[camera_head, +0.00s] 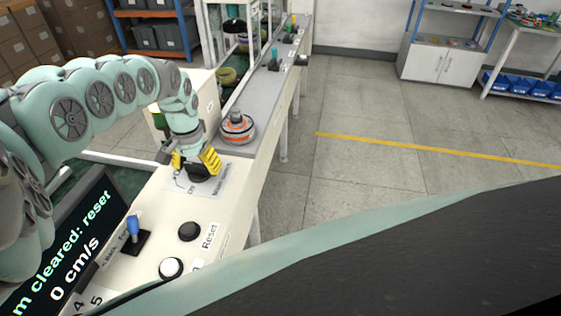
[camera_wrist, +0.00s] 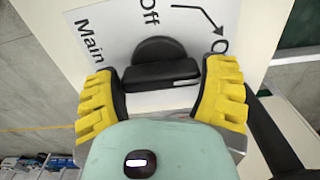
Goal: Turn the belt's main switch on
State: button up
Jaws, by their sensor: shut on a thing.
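The main switch is a black rotary knob (camera_wrist: 160,71) with a raised bar, set on a white label plate (camera_wrist: 92,22). In the head view my gripper (camera_head: 196,163) points down over the same black switch (camera_head: 205,178) on the cream console. The fingers partly hide the switch there, and most of its label.
A black Reset button (camera_head: 190,231), a white button (camera_head: 171,268) and a blue-topped lever (camera_head: 133,228) are nearer on the console. A dark display (camera_head: 65,250) reads "m cleared: reset" and "0 cm/s". An orange-and-grey hub motor (camera_head: 237,128) stands on the belt beyond. Floor at right is clear.

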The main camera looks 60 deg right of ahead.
aim_at(197, 164)
dwell(0.3)
jog(key=o, duration=1.1)
jog(key=shift+c, duration=0.2)
jog(key=shift+r, duration=0.1)
notch_tip(197, 164, up, 12)
